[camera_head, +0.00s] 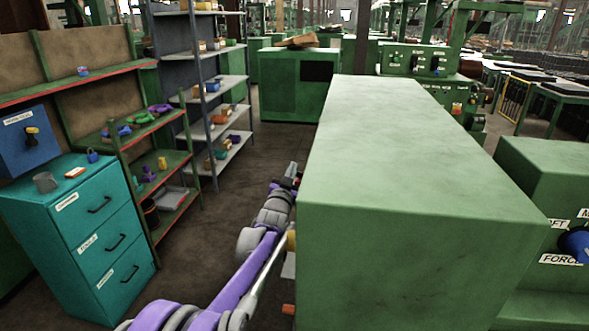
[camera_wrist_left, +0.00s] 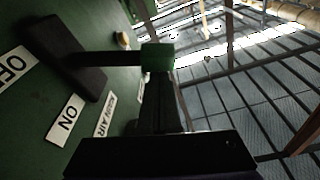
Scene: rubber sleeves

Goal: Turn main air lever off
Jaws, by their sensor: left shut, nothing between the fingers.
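My left gripper (camera_head: 290,176) is low beside the left side of the large green cabinet (camera_head: 400,150), partly blurred into the dark floor. In the left wrist view, the closed dark fingers (camera_wrist_left: 158,85) reach up from the gripper body, empty. A dark lever (camera_wrist_left: 62,55) stands on the green panel at upper left, between an OFF label (camera_wrist_left: 14,70) and an ON label (camera_wrist_left: 66,118). A main air label (camera_wrist_left: 106,114) is beside them. The fingers are to the right of the lever; whether they touch it I cannot tell. The head view hides the lever.
A teal drawer cabinet (camera_head: 95,235) and shelves (camera_head: 210,85) stand left across the aisle. Brown floor (camera_head: 215,210) is free between them and my arm. Another green machine (camera_head: 550,190) stands at right. A small yellow part (camera_head: 291,240) juts from the large cabinet's left edge.

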